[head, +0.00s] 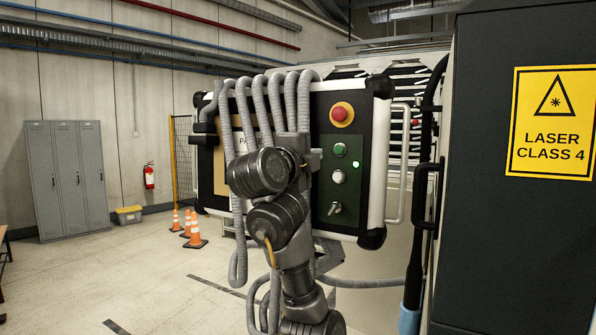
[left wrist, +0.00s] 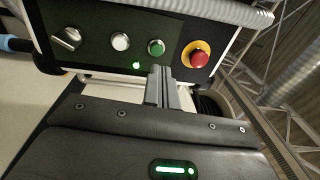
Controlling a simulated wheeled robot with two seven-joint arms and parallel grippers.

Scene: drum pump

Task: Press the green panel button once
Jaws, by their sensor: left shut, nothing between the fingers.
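The green button (head: 340,149) is a small round cap on the dark green control panel (head: 322,187), below the red emergency button. It also shows in the left wrist view (left wrist: 156,47), uncovered. My left gripper (left wrist: 162,70) is shut and empty, its fingertips pointing at the panel just below the green button in that picture. I cannot tell how large the gap to the panel is. In the head view my left arm stands before the left part of the panel and mostly hides the gripper. My right gripper is not in view.
Close to the green button are the red emergency button (head: 342,113) on a yellow ring, a white button (head: 338,176), a lit green lamp (head: 354,163) and a selector switch (head: 335,208). A dark laser cabinet (head: 490,230) stands at right. Orange cones (head: 195,232) stand on the floor at left.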

